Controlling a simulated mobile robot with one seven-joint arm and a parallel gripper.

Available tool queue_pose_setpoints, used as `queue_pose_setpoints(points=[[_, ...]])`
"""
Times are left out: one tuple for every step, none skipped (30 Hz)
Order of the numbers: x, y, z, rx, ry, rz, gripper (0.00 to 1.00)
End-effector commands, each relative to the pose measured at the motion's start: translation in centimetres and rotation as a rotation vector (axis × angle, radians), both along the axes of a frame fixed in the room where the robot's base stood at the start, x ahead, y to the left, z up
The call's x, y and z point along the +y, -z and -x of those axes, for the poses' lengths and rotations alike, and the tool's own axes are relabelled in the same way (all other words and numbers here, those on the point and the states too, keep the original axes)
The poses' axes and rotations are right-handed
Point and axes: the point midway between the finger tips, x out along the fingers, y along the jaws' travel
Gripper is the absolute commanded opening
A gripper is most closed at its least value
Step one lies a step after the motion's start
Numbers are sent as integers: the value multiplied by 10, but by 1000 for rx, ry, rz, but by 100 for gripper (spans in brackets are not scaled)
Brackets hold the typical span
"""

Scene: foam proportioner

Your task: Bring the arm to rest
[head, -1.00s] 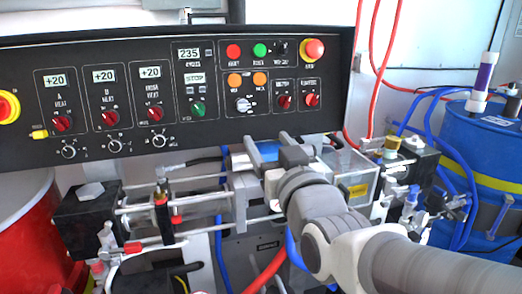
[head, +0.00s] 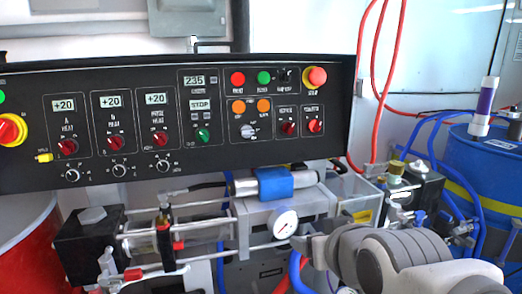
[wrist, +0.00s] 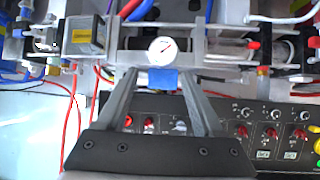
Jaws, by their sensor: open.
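My gripper (head: 308,246) is at the lower right of the head view, in front of the pump unit and just right of its round white gauge (head: 285,224). In the wrist view its two grey fingers (wrist: 161,84) are spread apart with nothing between the tips. The gauge (wrist: 162,51) and the blue pump part (wrist: 164,79) show beyond and between the fingers. My arm reaches in from the lower right corner of the head view. No contact with the machine can be seen.
The black control panel (head: 220,150) with knobs and displays spans the area behind. The blue drum (head: 490,165) stands at the right and the red drum (head: 28,240) at the left. Red hoses (head: 372,90) hang right of the panel. Rods and fittings crowd the lower left.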

Motion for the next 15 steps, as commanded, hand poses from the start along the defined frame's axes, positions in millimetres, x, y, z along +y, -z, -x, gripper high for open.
queue_pose_setpoints(points=[[-8,7,11,59,20,8,69],[-13,11,19,99,32,12,69],[-18,18,30,152,46,18,69],[-22,22,38,192,57,22,69],[-26,26,47,229,67,26,69],[-31,31,58,281,82,32,69],[-34,35,67,317,93,34,69],[-38,38,76,354,103,36,69],[-42,42,88,403,118,39,69],[-45,44,97,437,128,41,69],[-47,47,106,473,139,42,69],[-48,34,111,496,145,43,69],[-48,22,110,492,141,44,69],[-47,14,109,491,140,44,69],[-47,5,109,490,140,44,69]])
